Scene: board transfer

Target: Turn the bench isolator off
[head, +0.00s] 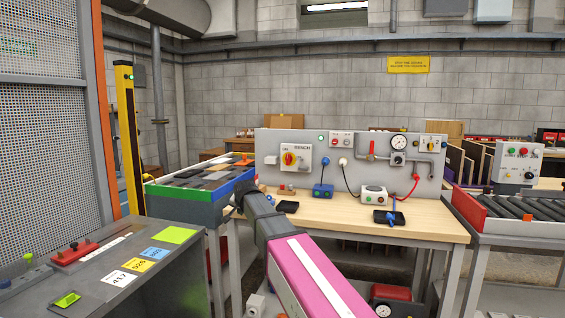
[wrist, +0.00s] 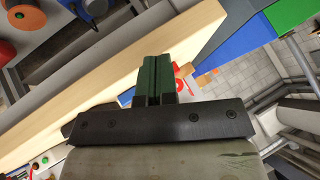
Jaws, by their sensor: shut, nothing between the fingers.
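The isolator is not recognisable in the wrist view.
A blue and green bin (head: 195,205) stands close beside my gripper on the left. A roller conveyor (head: 515,208) is at the right. The air before the panel is clear.

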